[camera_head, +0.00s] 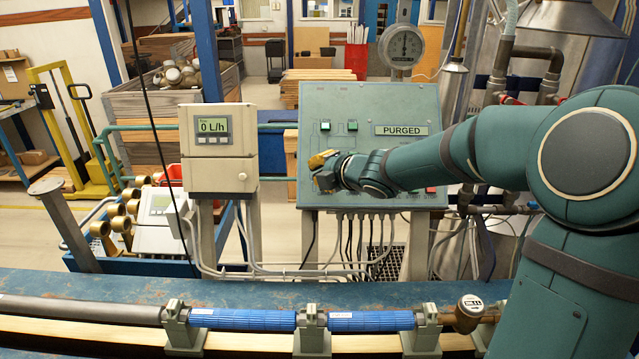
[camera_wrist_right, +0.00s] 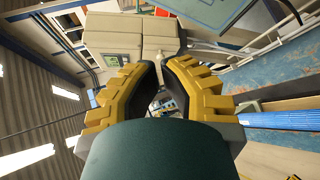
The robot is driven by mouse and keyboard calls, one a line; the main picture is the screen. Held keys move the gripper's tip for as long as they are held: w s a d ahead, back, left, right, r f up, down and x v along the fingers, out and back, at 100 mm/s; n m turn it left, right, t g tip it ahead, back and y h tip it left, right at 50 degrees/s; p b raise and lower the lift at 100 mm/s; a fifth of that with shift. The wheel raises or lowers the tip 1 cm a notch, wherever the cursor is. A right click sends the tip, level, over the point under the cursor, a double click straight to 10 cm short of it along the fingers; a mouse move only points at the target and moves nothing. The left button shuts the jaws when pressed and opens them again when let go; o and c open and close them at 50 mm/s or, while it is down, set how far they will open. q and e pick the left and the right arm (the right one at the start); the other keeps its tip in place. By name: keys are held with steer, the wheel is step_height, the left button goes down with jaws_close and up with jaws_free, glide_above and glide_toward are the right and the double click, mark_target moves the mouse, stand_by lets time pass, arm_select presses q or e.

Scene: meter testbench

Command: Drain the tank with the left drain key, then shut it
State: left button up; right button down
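I cannot make out a drain key; the arm hides part of the panel. No tank is clearly identifiable. My left gripper is not in view.
A beige meter box (camera_head: 218,150) reading 0 L/h stands left of the panel. A round dial gauge (camera_head: 401,46) rises behind it. On the blue bench (camera_head: 130,288) in front, a pipe line carries blue sections (camera_head: 243,319) and a brass meter (camera_head: 469,307).

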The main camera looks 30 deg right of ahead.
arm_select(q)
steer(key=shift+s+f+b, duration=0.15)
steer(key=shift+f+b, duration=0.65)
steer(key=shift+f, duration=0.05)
arm_select(e)
steer(key=shift+w+d+f, duration=0.6)
steer(key=shift+w+f, duration=0.25)
steer(key=shift+f, duration=0.1)
steer(key=shift+w+d+f, duration=0.55)
steer(key=shift+w+f, duration=0.35)
steer(key=shift+f, duration=0.05)
steer(key=shift+w+d+f, duration=0.6)
steer(key=shift+w+f, duration=0.25)
steer(key=shift+f, duration=0.1)
steer(key=c, duration=1.7)
jaws_free()
jaws_close()
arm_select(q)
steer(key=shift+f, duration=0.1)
arm_select(e)
steer(key=shift+w+d+f, duration=0.2)
steer(key=shift+w+f, duration=0.1)
